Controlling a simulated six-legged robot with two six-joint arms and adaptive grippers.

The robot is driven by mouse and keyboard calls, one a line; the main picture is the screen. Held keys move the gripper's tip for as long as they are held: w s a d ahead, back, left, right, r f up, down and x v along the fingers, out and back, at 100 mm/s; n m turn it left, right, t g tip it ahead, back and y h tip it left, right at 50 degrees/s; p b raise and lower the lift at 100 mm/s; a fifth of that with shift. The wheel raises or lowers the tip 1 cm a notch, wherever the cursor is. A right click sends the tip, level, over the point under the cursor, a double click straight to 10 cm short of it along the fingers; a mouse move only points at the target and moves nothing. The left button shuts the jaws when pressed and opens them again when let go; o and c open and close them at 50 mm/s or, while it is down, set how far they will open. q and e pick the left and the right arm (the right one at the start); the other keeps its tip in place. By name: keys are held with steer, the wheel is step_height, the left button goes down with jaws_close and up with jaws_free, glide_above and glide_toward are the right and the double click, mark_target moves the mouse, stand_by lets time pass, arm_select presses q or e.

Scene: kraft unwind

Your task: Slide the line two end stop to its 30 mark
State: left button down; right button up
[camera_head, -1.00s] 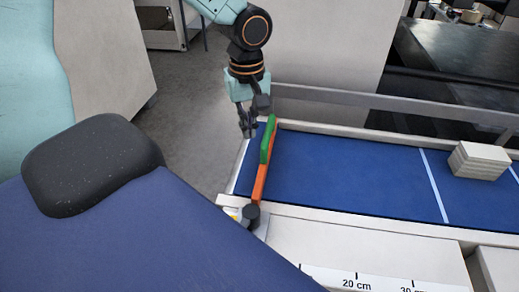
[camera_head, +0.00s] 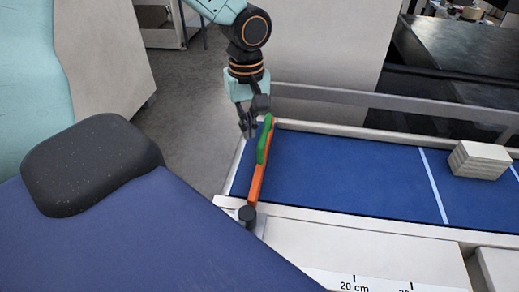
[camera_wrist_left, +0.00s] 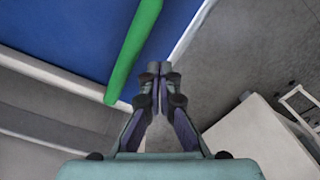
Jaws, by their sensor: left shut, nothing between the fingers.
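The end stop is an orange bar (camera_head: 257,183) with a green strip (camera_head: 264,142) along its upper part. It lies across the left end of the blue belt in the head view. A dark knob (camera_head: 247,215) sits at its near end, by the belt's near rail. My left gripper (camera_head: 248,129) is shut and empty, just left of the bar's far end. In the left wrist view the closed fingertips (camera_wrist_left: 160,68) are beside the green strip (camera_wrist_left: 133,50); I cannot tell whether they touch it. My right gripper is out of view.
A scale (camera_head: 370,284) on the near side shows a 20 cm label; the label right of it is cut off. A stack of pale blocks (camera_head: 480,160) lies on the belt at the right. The blue belt (camera_head: 345,178) between bar and stack is clear. A rail (camera_head: 390,106) runs behind.

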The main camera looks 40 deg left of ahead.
arm_select(q)
steer(key=shift+s+r, duration=0.15)
steer(key=shift+s, duration=0.25)
steer(key=shift+w+d, duration=0.1)
steer(key=shift+w, duration=0.4)
steer(key=shift+s+d, duration=0.2)
steer(key=shift+d, duration=0.05)
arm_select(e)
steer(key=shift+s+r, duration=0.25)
arm_select(q)
steer(key=shift+w+d, duration=0.25)
steer(key=shift+w, duration=0.2)
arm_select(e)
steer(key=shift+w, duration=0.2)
arm_select(q)
steer(key=shift+s+d+p, duration=0.15)
steer(key=shift+d+p, duration=0.05)
steer(key=shift+p, duration=0.1)
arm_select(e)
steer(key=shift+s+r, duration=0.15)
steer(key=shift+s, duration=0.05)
arm_select(q)
steer(key=shift+d, duration=0.1)
